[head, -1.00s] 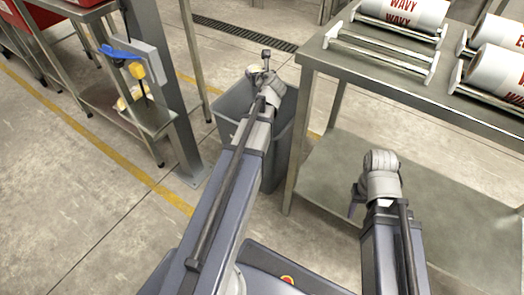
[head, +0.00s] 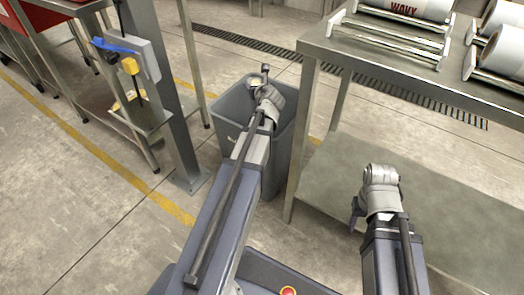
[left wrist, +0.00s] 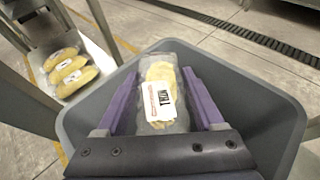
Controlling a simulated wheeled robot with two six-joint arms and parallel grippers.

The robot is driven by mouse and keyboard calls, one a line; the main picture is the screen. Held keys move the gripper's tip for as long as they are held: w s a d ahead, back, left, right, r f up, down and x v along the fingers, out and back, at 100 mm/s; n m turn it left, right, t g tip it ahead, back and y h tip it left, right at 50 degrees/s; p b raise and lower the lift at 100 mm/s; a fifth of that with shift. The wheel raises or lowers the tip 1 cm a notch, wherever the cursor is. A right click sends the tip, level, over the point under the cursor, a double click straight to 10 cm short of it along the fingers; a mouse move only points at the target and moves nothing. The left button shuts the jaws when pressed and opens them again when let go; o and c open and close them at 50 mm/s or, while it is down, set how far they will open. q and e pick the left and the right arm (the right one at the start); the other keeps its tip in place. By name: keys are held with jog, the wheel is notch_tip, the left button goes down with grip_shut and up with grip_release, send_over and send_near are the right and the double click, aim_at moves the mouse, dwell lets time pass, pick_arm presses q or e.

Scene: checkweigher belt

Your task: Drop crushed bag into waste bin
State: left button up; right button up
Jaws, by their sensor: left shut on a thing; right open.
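The crushed bag (left wrist: 160,90) is a clear pack with yellow contents and a white label with red and black print. My left gripper (left wrist: 158,95) is shut on it, with a purple finger on each side, and holds it over the mouth of the grey waste bin (left wrist: 275,125). In the head view the bin (head: 232,105) stands on the floor left of the steel table, and my left gripper (head: 258,82) is over its opening, with the bag mostly hidden by the wrist. My right gripper (head: 356,210) is open and empty, in front of the table's lower shelf.
A steel table (head: 400,75) with large printed film rolls (head: 405,8) stands right of the bin. A post with a grey box (head: 140,58) stands to the left. Several yellow packs (left wrist: 68,70) lie on a low shelf there. A floor drain (head: 240,38) runs behind.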

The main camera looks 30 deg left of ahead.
pick_arm(q)
jog(key=shift+f, duration=0.5)
pick_arm(e)
jog(key=shift+f, duration=0.5)
pick_arm(q)
jog(key=o, duration=1.4)
jog(key=shift+r, duration=0.1)
jog(key=p+v, duration=0.2)
jog(key=v, duration=0.5)
jog(key=shift+s+d+r+p, duration=0.1)
jog(key=shift+s+d+p, duration=0.2)
jog(key=shift+p, duration=0.05)
pick_arm(e)
notch_tip(320, 180, up, 3)
